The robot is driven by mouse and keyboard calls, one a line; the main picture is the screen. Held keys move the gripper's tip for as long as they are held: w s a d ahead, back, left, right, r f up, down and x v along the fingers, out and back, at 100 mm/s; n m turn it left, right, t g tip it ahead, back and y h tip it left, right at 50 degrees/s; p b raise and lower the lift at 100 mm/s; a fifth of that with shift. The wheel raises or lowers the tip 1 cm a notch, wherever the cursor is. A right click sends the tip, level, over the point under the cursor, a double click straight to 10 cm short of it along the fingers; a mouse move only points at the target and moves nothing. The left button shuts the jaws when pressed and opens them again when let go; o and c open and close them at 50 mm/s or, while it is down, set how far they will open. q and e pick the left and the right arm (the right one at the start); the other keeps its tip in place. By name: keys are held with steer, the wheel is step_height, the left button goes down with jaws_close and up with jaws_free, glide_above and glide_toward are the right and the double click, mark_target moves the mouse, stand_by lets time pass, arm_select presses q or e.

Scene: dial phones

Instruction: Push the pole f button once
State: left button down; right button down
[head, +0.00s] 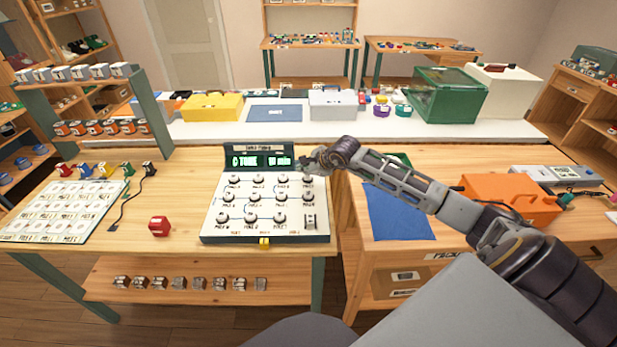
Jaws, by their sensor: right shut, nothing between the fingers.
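A white panel box (265,228) stands on the front wooden table. It carries several round dark-topped buttons in rows, with small labels beneath that I cannot read surely, so I cannot tell which is pole f. My right gripper (310,164) is shut and empty at the panel's far right corner, just above and behind the rightmost back-row button (307,177). I cannot tell whether it touches anything. My left gripper is out of view.
A blue cloth (398,212) and an orange case (510,198) lie right, under and beside my right arm. Yellow (212,107) and green (446,95) boxes stand on the white back counter.

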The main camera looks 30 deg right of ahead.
steer(key=shift+f, duration=0.15)
stand_by(0.5)
steer(key=shift+f+b, duration=0.3)
steer(key=shift+b, duration=0.1)
stand_by(0.4)
steer(key=shift+r, duration=0.7)
steer(key=shift+r, duration=0.15)
